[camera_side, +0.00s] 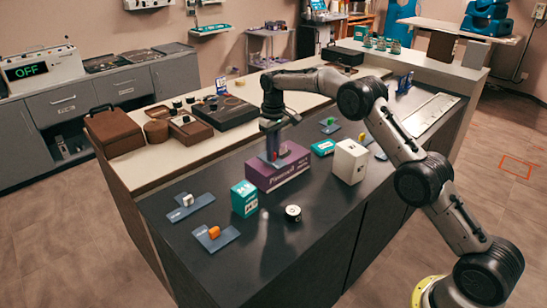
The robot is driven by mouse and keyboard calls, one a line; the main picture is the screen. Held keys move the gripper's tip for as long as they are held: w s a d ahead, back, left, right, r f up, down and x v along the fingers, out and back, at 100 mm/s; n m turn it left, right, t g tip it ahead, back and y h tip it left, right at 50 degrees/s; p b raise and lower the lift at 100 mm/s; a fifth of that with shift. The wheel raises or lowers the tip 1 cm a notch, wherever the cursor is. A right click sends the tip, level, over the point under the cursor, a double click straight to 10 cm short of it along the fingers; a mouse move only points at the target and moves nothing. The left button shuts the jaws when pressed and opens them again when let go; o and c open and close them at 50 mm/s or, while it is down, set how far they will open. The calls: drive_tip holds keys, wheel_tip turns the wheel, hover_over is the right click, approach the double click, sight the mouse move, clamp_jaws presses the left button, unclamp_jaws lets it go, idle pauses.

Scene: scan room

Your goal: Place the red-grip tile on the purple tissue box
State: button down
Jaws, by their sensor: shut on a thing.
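The purple tissue box (280,177) sits on the dark counter near its middle. My gripper (273,154) points down over the box's top and is shut on the red-grip tile (270,160). The tile is a small blue-grey plate with a red grip, mostly hidden by the fingers. It is at or just above the box's top face; I cannot tell whether it touches.
A teal box (244,198) and a black-and-white round item (293,213) stand in front of the box. A white box (350,161) is to the right. An orange-grip tile (214,234), a white-grip tile (189,203) and a green-grip tile (330,125) lie around.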

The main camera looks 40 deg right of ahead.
drive_tip(key=shift+f, duration=1.05)
drive_tip(key=shift+f, duration=0.15)
drive_tip(key=c, duration=0.8)
unclamp_jaws()
drive_tip(key=shift+c, duration=0.2)
